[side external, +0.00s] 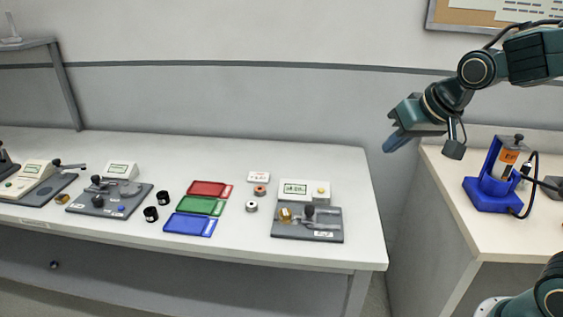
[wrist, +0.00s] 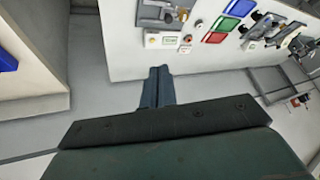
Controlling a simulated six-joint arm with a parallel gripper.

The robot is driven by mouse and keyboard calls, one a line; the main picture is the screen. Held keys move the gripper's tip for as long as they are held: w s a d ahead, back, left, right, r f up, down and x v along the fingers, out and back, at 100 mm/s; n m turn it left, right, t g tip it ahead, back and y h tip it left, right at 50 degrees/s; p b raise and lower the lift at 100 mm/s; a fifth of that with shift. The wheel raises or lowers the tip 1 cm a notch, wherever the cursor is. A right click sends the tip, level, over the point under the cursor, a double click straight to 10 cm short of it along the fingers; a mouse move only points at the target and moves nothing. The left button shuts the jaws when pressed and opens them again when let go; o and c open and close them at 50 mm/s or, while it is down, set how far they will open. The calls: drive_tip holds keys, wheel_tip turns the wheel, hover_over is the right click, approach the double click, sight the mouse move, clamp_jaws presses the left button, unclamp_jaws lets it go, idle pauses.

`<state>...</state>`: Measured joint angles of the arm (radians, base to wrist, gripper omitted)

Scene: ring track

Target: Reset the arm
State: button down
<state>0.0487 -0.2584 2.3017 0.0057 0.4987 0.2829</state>
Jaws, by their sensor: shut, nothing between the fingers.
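My gripper (side external: 391,146) is at the right in the side external view, raised in the air beyond the right end of the long white table (side external: 350,190). It points down and to the left. In the wrist view my gripper (wrist: 158,70) shows its two blue-grey fingers together, with nothing between them. Below the fingers lies the floor, and the table edge is just past the fingertips in that view.
The table holds red (side external: 210,188), green (side external: 200,205) and blue (side external: 190,224) trays, a device with a display (side external: 305,210), small rings (side external: 260,190) and black cylinders (side external: 151,213). A blue stand (side external: 490,190) is on the right bench (side external: 455,190). A gap separates table and bench.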

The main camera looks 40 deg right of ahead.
drive_tip(key=s+a+n+g, duration=0.1)
drive_tip(key=s+n, duration=0.2)
drive_tip(key=s, duration=1.3)
drive_tip(key=shift+a+r+n, duration=0.2)
drive_tip(key=shift+a+n, duration=0.2)
